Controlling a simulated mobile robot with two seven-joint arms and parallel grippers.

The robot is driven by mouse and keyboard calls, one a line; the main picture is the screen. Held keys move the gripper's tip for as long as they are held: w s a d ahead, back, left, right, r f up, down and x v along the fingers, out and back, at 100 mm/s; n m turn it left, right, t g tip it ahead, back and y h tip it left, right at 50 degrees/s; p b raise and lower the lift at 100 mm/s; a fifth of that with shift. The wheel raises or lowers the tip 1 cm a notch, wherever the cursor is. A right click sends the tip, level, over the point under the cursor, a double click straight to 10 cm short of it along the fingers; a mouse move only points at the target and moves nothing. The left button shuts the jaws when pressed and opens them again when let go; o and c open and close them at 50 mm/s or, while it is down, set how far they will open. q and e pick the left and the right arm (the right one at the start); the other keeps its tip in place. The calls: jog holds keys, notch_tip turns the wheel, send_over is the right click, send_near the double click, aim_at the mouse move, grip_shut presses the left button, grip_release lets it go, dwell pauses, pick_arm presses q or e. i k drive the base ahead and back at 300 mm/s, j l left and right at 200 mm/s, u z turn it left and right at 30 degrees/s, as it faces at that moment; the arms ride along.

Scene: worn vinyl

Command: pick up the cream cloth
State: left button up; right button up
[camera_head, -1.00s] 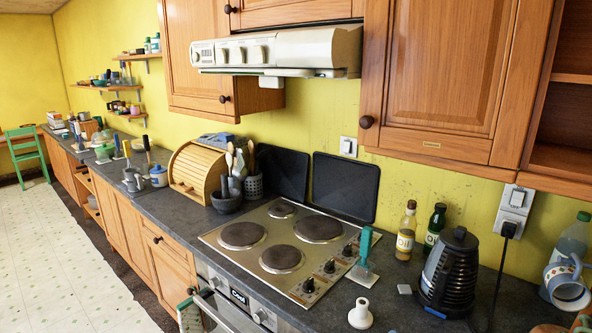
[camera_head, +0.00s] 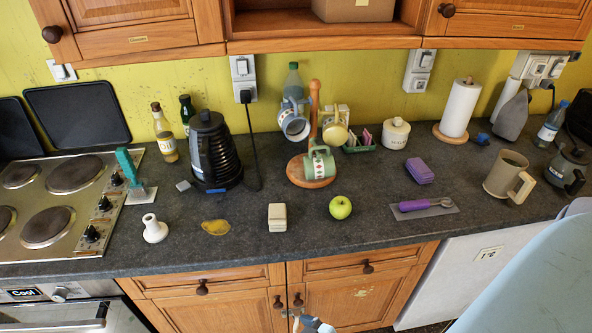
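A small cream, block-shaped item (camera_head: 277,217) with a line across its front sits on the dark worktop near the front edge, between a flat mustard-yellow piece and a green apple. It may be the cream cloth folded up, but its texture is too small to tell. No other cream cloth shows.
The mustard piece (camera_head: 215,227) and apple (camera_head: 340,207) flank the cream item. Behind stand a black kettle (camera_head: 213,150) and mug tree (camera_head: 314,110). A purple block (camera_head: 419,171) lies right. A pale blue surface (camera_head: 545,275) fills the lower right. Worktop around the cream item is bare.

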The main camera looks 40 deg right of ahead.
aim_at(276, 212)
jog(key=z, duration=1)
